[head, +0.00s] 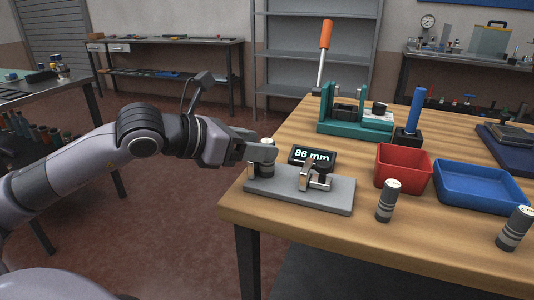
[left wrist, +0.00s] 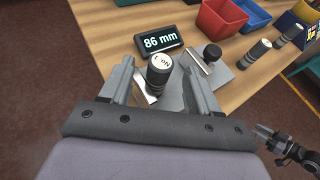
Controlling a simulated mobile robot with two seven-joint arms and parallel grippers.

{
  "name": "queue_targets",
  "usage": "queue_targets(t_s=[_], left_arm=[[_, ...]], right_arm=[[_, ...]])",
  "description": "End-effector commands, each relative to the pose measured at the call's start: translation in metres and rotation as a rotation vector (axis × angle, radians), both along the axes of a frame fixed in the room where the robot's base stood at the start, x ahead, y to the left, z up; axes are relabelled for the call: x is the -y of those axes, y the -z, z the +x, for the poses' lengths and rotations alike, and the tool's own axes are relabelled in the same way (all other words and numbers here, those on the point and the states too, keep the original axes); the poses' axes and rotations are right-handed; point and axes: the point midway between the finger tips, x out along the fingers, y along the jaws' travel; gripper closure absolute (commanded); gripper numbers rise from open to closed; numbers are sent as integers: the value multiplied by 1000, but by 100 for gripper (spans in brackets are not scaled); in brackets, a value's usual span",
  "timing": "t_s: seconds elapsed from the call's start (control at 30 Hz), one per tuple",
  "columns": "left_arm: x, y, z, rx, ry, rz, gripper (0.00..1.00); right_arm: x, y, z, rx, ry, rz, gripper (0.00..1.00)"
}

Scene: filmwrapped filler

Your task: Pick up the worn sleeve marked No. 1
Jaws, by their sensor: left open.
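The worn sleeve marked No. 1 (left wrist: 160,70) stands upright on the left end of the grey gauge plate (left wrist: 224,76). It has a pale marked top and a dark banded body. In the head view the sleeve (head: 267,158) is partly hidden by my left gripper (head: 264,151). In the left wrist view the open fingers of my left gripper (left wrist: 161,88) lie on either side of the sleeve, with a gap visible at the right. A dark gripper, apparently my right one (left wrist: 277,144), shows at the lower right; its jaw state is unclear.
A display (head: 312,157) reading 86 mm and a metal clamp (head: 315,177) sit beside the sleeve. Two other sleeves (head: 387,201) (head: 514,229) stand on the wooden table (head: 420,237). A red bin (head: 403,168), a blue bin (head: 481,187) and a green press (head: 354,124) are behind.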

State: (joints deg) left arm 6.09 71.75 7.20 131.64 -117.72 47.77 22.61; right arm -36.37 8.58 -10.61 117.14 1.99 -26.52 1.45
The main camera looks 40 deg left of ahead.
Motion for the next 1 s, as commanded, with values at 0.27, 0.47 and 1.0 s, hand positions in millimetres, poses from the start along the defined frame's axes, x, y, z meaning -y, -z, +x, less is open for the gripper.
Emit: queue_targets(t_s=[0.27,0.47,1.0], left_arm=[[6,5,17,2,-1,-5,38],[10,10,25,1,2,-1,38],[11,12,25,0,3,1,99]], right_arm=[[0,-12,0,0,1,-1,57],[1,-15,0,1,1,0,57],[1,-14,0,-1,2,-1,57]])
